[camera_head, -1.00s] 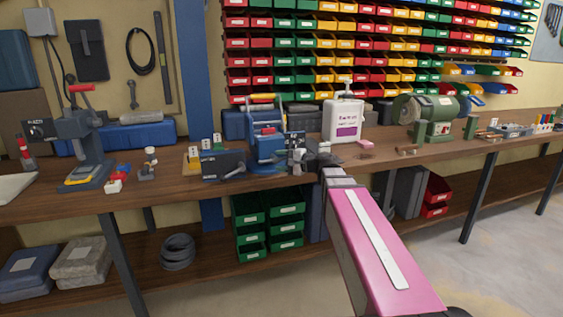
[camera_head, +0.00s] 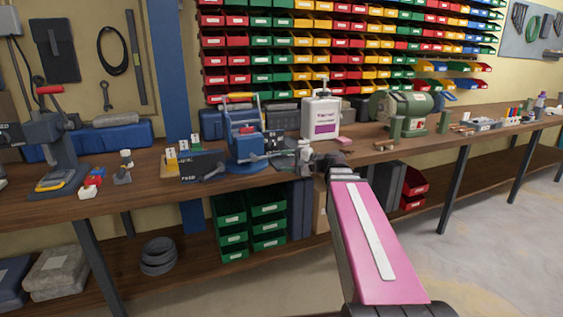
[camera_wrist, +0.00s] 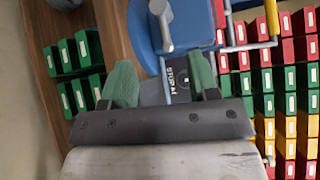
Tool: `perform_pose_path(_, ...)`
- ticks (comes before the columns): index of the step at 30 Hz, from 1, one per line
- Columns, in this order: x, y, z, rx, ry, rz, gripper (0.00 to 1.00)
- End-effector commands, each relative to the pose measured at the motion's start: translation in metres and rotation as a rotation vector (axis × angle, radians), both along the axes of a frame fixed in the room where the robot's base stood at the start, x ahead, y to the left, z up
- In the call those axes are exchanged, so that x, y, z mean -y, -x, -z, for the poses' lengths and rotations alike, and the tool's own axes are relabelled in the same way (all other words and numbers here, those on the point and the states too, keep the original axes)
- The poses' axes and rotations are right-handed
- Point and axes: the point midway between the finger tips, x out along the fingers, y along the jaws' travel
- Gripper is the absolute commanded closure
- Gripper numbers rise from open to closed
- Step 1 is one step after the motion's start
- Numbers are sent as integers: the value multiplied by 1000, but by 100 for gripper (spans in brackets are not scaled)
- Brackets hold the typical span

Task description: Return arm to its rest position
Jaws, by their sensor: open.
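My arm with its pink cover reaches from the lower right of the head view toward the workbench. My gripper (camera_head: 304,158) is small there, at the bench's front edge just right of a blue device (camera_head: 243,148). In the wrist view my gripper (camera_wrist: 162,82) shows two green-padded fingers set apart, with nothing held between them. Beyond the fingers lie part of the blue device (camera_wrist: 146,32) and a dark surface with white lettering. Whether the fingers touch anything is hard to tell.
The wooden workbench (camera_head: 60,206) also bears a white pump bottle (camera_head: 320,118), a green grinder (camera_head: 405,108) and a press (camera_head: 58,145). Green drawers (camera_head: 232,228) stand below. Bin rows (camera_head: 345,50) cover the wall. Open floor (camera_head: 475,235) lies at the lower right.

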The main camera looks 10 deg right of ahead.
Motion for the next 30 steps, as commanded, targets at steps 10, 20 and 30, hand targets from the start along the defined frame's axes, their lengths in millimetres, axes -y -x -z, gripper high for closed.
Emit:
perform_pose_path(10,0,1,3,-3,9,-1,45)
perform_pose_path(20,-10,23,107,-77,358,-64,45)
perform_pose_path(30,16,86,259,-178,975,-277,45)
